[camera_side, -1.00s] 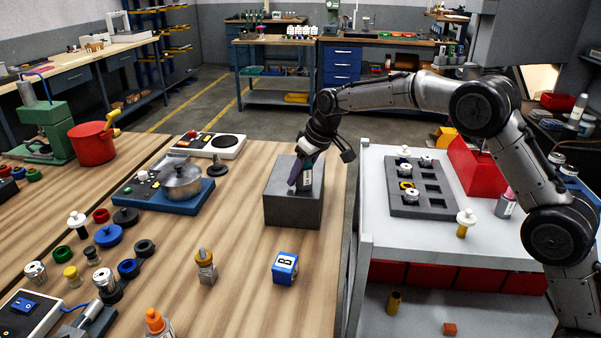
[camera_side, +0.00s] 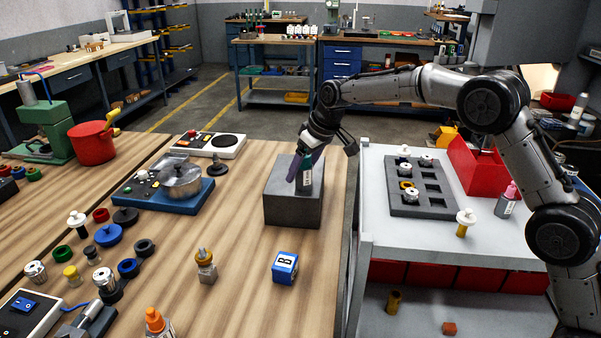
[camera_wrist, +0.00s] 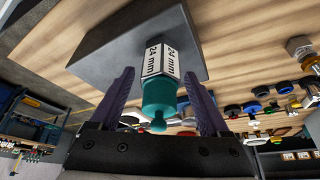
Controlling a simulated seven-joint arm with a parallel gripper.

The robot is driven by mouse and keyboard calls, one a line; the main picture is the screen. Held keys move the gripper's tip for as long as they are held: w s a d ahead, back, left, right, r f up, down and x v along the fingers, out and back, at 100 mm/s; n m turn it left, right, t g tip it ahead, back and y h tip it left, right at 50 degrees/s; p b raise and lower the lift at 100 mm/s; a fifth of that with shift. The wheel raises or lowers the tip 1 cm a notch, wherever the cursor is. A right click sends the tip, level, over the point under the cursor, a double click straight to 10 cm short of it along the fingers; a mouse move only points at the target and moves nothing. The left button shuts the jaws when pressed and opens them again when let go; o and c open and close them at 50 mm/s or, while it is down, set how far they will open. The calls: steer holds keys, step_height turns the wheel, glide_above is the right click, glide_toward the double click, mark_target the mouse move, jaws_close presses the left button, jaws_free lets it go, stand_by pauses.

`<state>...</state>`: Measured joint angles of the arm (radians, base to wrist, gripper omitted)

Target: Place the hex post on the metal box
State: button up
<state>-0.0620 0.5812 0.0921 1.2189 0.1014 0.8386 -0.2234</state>
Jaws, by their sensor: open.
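The metal box (camera_side: 292,206) is a dark grey block on the wooden bench, and it fills the upper middle of the wrist view (camera_wrist: 110,45). The hex post (camera_side: 306,180) stands upright on the box's top, toward its right side. In the wrist view the hex post (camera_wrist: 160,75) shows white faces marked "24 mm" and a teal end with a knob toward me. My gripper (camera_side: 306,172) is at the box's top around the post. In the wrist view my gripper (camera_wrist: 164,95) has its purple fingers spread, with a gap on each side of the post.
A blue cube marked B (camera_side: 285,268) and a brass-topped part (camera_side: 206,264) stand in front of the box. A pot (camera_side: 181,180) on a blue base is to the left. A grey tray (camera_side: 390,204) lies on the white cart to the right.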

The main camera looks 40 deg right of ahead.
steer(key=v, duration=1)
steer(key=s+d+r+m, duration=0.1)
steer(key=s+r, duration=0.1)
steer(key=s, duration=0.9)
steer(key=s+d+r, duration=0.2)
steer(key=s+r, duration=0.1)
steer(key=s, duration=0.8)
steer(key=s+f, duration=0.4)
steer(key=s, duration=0.5)
steer(key=s+d+f+m+t+h, duration=0.1)
steer(key=s+f, duration=0.3)
steer(key=s, duration=0.5)
steer(key=shift+s+d+f+m, duration=0.25)
steer(key=shift+s+f+m, duration=0.05)
steer(key=shift+s, duration=0.05)
